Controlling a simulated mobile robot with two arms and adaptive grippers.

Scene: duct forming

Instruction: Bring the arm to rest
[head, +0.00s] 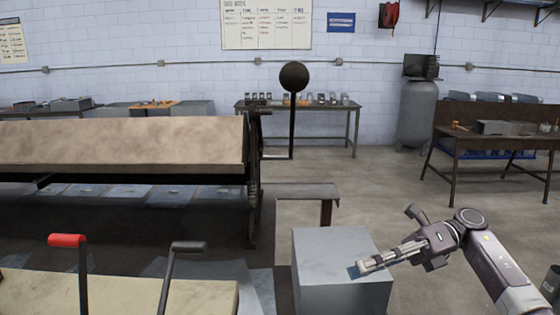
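My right arm comes in from the lower right. My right gripper (362,267) points left over the top of a grey metal box-shaped block (325,245). Its fingers lie close together at or just above the block's top, near the right side. A small blue patch (352,272) shows at the fingertips; I cannot tell what it is. I cannot tell whether the fingers are fully shut or touch the block. My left gripper and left arm are not in view.
A large bending machine (120,140) with a black ball on a lever (293,76) stands at left. A red-handled lever (67,240) and a black-handled lever (188,247) rise in front. Workbenches (490,140) and a grey tank (418,115) stand behind. Floor right of centre is clear.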

